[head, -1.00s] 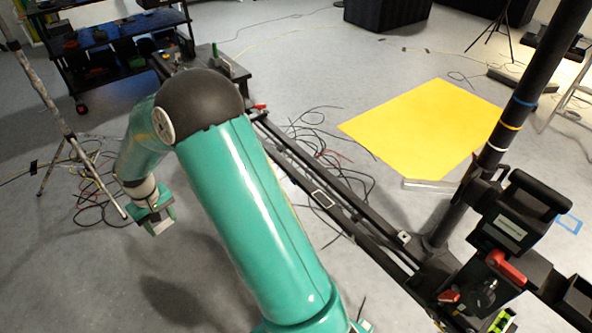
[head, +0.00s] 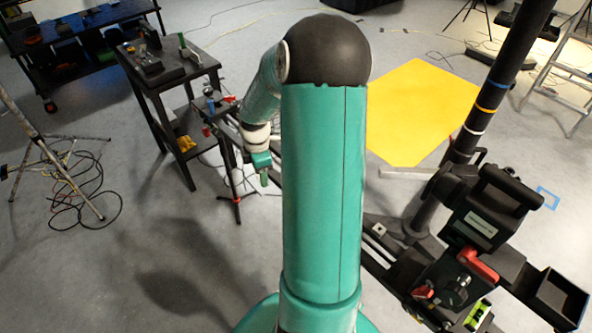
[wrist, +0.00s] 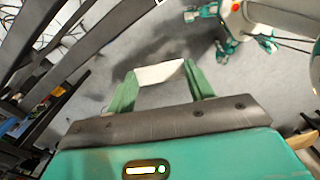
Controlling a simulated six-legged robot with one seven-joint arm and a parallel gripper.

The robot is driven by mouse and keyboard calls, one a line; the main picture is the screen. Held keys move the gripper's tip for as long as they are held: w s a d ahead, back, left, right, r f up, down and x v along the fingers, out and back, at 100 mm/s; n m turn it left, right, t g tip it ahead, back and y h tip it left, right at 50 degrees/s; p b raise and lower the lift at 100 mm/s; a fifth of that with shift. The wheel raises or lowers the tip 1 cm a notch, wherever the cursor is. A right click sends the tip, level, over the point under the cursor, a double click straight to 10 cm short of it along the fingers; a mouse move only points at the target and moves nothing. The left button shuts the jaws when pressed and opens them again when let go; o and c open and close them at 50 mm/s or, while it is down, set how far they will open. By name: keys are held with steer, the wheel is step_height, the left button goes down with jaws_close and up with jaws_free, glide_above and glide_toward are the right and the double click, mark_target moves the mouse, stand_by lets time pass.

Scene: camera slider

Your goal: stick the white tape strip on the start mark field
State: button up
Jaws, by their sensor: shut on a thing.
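My gripper (wrist: 161,80) is shut on the white tape strip (wrist: 160,73), which spans between the two green fingertips in the wrist view. In the head view my gripper (head: 263,172) hangs left of my upper arm, beside the far part of the slider; the strip cannot be made out there. The dark slider rails (wrist: 75,50) run diagonally along the left of the wrist view. The start mark field is hidden behind my arm in the head view. A small white patch at the top edge of the wrist view may be part of it; I cannot tell.
A black side table (head: 165,80) with tools stands at the far left. A carriage with a black handle (head: 515,185) and a red lever (head: 478,265) is at the right. A tripod (head: 45,150) stands left. A yellow sheet (head: 420,110) lies on the floor.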

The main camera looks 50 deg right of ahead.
steer(key=s+d+n, duration=0.3)
steer(key=s+d, duration=0.2)
steer(key=s, duration=0.3)
steer(key=shift+s+d+r+n, duration=0.3)
steer(key=shift+s+d+n, duration=0.05)
steer(key=shift+n, duration=0.05)
steer(key=shift+f, duration=0.1)
steer(key=shift+f, duration=2.15)
steer(key=shift+f, duration=1.15)
steer(key=shift+f, duration=0.1)
steer(key=shift+f, duration=0.3)
